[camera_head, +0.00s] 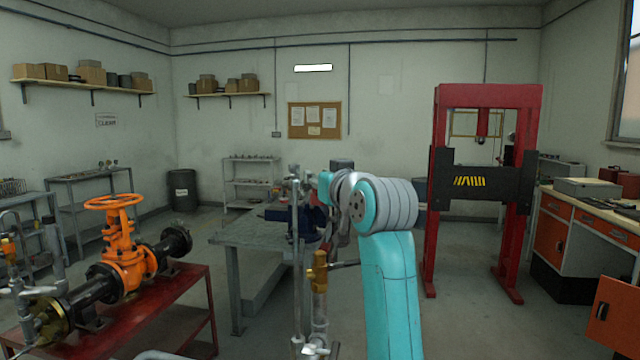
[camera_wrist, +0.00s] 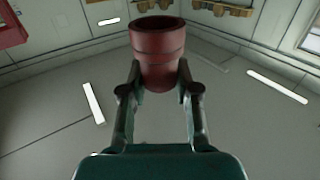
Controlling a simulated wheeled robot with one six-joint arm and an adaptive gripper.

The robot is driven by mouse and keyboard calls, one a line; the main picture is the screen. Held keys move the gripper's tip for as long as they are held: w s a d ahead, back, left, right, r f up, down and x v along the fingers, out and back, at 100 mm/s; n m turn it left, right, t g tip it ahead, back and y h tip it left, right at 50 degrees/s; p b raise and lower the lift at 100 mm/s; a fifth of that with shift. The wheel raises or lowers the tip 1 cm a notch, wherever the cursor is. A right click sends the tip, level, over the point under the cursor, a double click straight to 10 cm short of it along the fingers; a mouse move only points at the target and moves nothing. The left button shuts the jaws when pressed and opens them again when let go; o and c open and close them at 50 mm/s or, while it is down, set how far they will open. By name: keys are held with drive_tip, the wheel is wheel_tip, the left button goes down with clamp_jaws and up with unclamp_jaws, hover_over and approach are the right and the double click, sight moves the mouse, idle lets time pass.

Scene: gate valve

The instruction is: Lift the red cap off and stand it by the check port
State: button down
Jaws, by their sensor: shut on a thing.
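The red cap (camera_wrist: 158,50) is a short, stepped cylinder with a dark hollow end in the wrist view. My gripper (camera_wrist: 160,88) is shut on it, one dark finger on each side, and holds it up in the air. In the head view my teal arm hides most of the gripper, and I cannot make out the cap for sure. The orange gate valve (camera_head: 118,250) with its handwheel (camera_head: 113,202) stands on black flanged piping at the left. I cannot tell which fitting is the check port.
The valve's piping rests on a red bench (camera_head: 180,308). A brass fitting (camera_head: 318,272) on a clear upright tube stands in front, close to my arm. A grey worktable (camera_head: 240,232) stands behind. A red press frame (camera_head: 437,235) is at the right.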

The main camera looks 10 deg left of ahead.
drive_tip(key=shift+r, duration=1.2)
